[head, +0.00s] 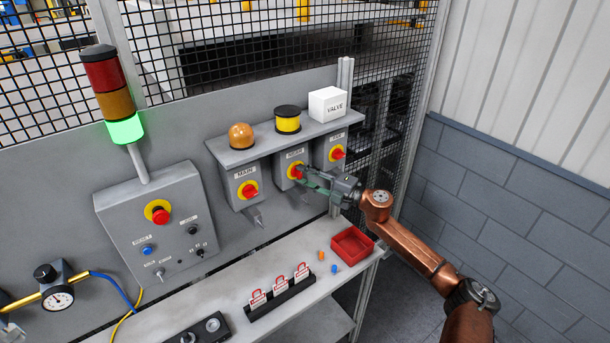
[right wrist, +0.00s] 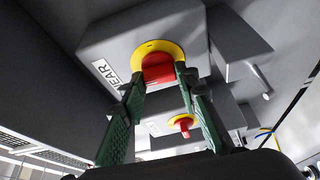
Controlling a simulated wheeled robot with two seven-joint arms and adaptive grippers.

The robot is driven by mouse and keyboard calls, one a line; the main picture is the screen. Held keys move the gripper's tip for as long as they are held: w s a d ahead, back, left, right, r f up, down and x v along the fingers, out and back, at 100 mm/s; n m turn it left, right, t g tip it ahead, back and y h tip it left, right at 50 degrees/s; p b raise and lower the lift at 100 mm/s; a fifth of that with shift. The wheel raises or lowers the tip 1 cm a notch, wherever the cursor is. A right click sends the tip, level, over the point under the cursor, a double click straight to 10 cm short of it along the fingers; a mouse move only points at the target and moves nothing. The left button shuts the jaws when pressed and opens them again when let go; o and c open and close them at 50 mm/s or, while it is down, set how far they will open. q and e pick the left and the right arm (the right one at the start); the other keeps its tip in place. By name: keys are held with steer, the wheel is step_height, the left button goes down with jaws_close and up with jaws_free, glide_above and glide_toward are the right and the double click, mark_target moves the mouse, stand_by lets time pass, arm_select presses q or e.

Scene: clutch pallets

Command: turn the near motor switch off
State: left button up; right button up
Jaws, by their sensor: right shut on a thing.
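The near motor switch is the middle grey box (head: 288,158) of a row of three, with a red knob on a yellow disc (head: 291,165). In the right wrist view its red knob (right wrist: 158,66) sits on a yellow ring, beside a partly hidden label ending in "EAR". My right gripper (head: 303,173) reaches it from the right. Its green fingers (right wrist: 160,88) are shut on the red knob, one on each side. The knob's exact turn angle is hard to read behind the fingers. My left gripper is not in view.
The MAIN switch (head: 246,190) is to the left and another switch (head: 337,152) close to the right. A shelf above holds an orange dome (head: 241,135), a yellow-black cylinder (head: 288,120) and a white VALVE box (head: 327,104). A red tray (head: 371,252) and tag rack (head: 281,300) are below. The stack light (head: 125,130) glows green.

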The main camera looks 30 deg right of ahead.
steer(key=shift+n, duration=0.5)
steer(key=o, duration=1.1)
steer(key=v, duration=1.2)
steer(key=shift+r, duration=0.2)
